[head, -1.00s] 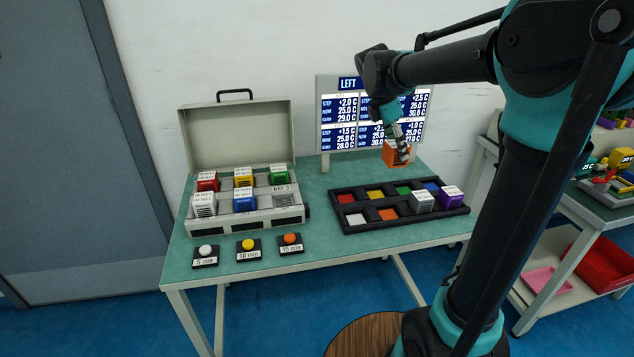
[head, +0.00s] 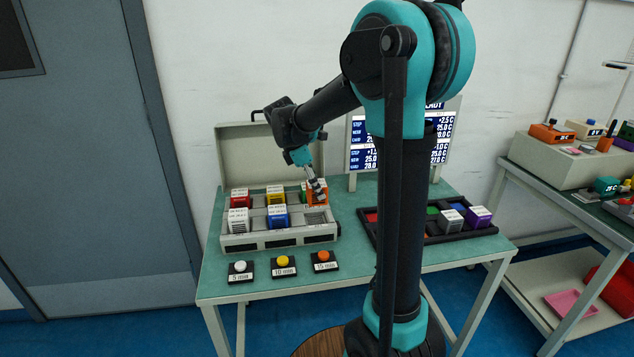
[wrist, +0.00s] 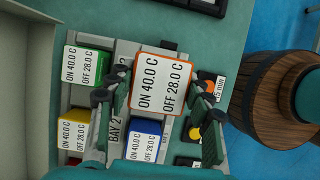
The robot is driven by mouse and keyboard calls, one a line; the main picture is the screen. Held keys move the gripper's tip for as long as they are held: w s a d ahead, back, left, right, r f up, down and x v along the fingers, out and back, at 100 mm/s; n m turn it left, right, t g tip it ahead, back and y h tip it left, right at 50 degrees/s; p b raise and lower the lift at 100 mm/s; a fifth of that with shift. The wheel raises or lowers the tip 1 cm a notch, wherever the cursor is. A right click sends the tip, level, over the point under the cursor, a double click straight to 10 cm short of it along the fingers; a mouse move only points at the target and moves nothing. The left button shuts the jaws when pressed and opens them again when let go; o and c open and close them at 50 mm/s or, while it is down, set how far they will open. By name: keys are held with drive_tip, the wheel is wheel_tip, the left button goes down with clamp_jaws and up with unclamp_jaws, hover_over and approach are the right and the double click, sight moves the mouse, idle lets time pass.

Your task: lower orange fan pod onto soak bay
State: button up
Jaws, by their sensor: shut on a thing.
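My gripper (head: 315,184) is shut on the orange fan pod (head: 317,198), over the right end of the soak box (head: 277,238). In the wrist view, my gripper (wrist: 158,108) has a finger on each side of the orange pod (wrist: 162,84), whose white top reads ON 40.0 C, OFF 28.0 C. The front right bay (head: 318,217) looks empty below it. The green pod (wrist: 88,66) stands beside it in the back row and is mostly hidden in the head view. The gap under the orange pod cannot be judged exactly.
Red (head: 239,198), yellow (head: 276,194), white (head: 239,219) and blue (head: 277,217) pods occupy other bays. The raised lid (head: 255,153) stands behind. Timer buttons (head: 283,265) are in front. A black tray (head: 452,237) is at right, partly behind my arm.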

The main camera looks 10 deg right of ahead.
drive_tip(key=shift+a+f, duration=0.25)
drive_tip(key=shift+f, duration=3.15)
drive_tip(key=shift+f, duration=0.5)
drive_tip(key=o, duration=1.4)
